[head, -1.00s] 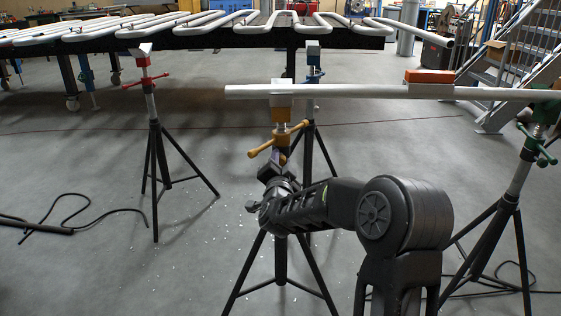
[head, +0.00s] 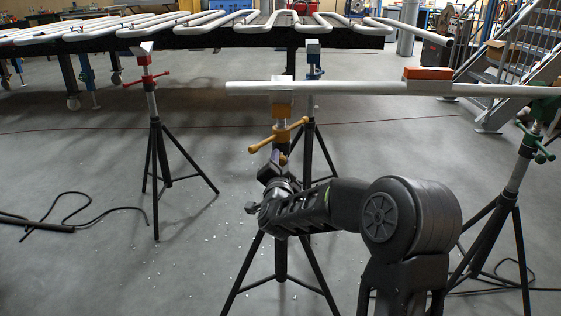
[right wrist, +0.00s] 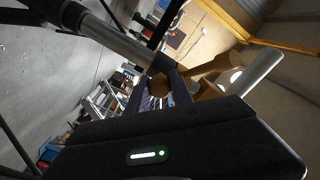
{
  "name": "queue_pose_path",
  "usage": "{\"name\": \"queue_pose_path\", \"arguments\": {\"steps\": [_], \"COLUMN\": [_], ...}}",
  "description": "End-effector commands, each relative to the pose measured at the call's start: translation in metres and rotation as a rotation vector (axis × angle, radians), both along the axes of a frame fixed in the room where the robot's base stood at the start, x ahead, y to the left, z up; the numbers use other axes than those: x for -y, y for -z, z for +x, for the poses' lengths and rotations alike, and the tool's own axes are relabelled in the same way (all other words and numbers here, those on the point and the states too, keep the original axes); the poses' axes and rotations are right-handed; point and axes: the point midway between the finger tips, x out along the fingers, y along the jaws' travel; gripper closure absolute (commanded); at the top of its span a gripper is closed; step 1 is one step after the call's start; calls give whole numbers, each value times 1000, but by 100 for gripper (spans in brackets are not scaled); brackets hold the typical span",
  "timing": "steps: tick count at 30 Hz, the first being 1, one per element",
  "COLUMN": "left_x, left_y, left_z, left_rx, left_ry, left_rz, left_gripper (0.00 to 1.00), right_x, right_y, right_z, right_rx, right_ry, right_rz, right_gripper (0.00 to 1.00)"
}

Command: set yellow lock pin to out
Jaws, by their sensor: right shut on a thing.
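The yellow stand (head: 282,106) holds the left part of a long pale pipe on its head. Its yellow cross handle (head: 276,136) is just below the head. My right gripper (head: 274,165) is at the stand's post right below this handle and mostly covers the yellow lock pin there. In the right wrist view, the dark fingers of my right gripper (right wrist: 161,92) are shut on the round, brownish-yellow pin (right wrist: 160,86). How far the pin is pulled out cannot be told. My left gripper is not in view.
The pipe (head: 360,89) carries an orange block (head: 428,73) and also rests on a green stand (head: 541,108) at right. A red stand (head: 148,82) is at left and a blue stand (head: 314,70) behind. Cables (head: 75,212) lie on the floor.

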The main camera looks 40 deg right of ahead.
Motion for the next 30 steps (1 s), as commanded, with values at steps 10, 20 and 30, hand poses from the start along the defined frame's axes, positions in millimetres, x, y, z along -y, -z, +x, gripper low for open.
{"name": "queue_pose_path", "arguments": {"steps": [10, 20, 30], "left_x": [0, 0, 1], "left_y": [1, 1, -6], "left_z": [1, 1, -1], "left_rx": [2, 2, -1], "left_ry": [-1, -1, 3], "left_rz": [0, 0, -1], "left_gripper": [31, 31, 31], "right_x": [-1, -2, -26], "right_y": [0, 0, -2], "right_z": [-2, -2, -33], "right_rx": [-1, 0, -1], "right_ry": [0, 0, -1], "right_rz": [1, 0, -1], "right_gripper": [68, 64, 64]}}
